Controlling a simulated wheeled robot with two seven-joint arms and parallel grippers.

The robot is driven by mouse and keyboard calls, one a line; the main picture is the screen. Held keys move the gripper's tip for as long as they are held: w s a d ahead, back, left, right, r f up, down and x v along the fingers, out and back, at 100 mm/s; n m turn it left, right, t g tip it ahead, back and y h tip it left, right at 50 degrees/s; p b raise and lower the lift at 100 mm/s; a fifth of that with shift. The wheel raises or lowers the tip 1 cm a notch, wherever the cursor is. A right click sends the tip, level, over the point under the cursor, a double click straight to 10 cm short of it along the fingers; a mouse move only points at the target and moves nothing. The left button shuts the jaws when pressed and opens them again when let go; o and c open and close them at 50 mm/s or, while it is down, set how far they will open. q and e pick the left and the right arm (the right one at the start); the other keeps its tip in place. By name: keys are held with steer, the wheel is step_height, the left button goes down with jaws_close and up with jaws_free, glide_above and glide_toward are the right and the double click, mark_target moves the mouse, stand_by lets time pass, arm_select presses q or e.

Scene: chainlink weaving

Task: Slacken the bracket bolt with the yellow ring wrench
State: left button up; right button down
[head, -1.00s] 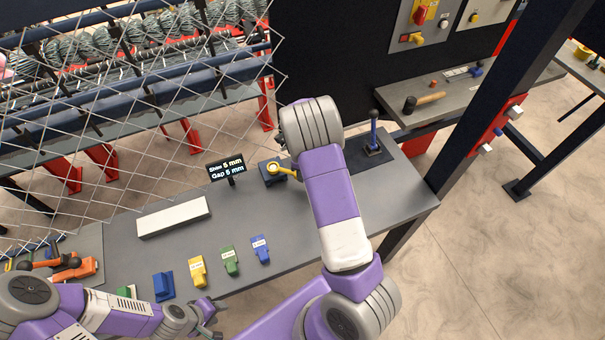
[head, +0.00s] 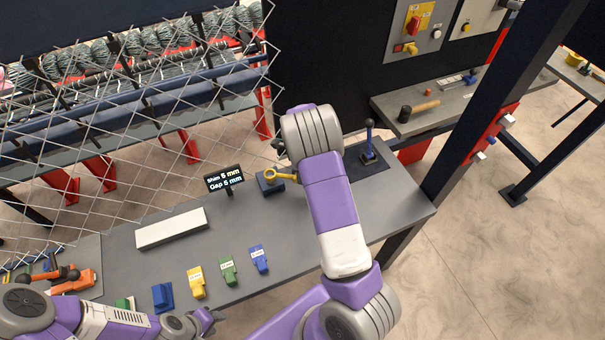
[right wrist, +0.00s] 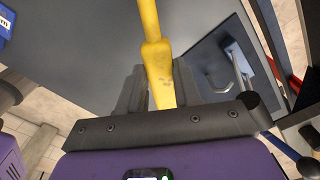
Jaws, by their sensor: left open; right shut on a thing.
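The yellow ring wrench (head: 284,175) shows in the head view with its ring end over the dark blue bracket block (head: 268,188). I cannot tell whether the ring is around the bolt; the bolt itself is not clear. My right gripper (right wrist: 160,92) is shut on the wrench's handle, which runs up out of the right wrist view (right wrist: 152,35). In the head view my right arm hides that gripper. My left gripper (head: 212,318) is low in the head view, open and empty, near the bench's front edge.
A small display (head: 224,180) stands left of the bracket. A white bar (head: 171,229) and yellow (head: 196,282), green (head: 228,270) and blue (head: 259,258) tagged pieces lie on the bench. A lever (head: 369,142) stands at right. Wire mesh (head: 150,130) hangs behind at left.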

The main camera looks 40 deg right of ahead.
steer(key=shift+r+p, duration=1)
steer(key=shift+r, duration=0.4)
steer(key=shift+r+p, duration=0.35)
steer(key=shift+r, duration=0.75)
steer(key=s+a+m, duration=0.2)
steer(key=a+m, duration=0.8)
steer(key=m, duration=0.1)
steer(key=shift+s+a, duration=0.15)
steer(key=shift+s, duration=0.2)
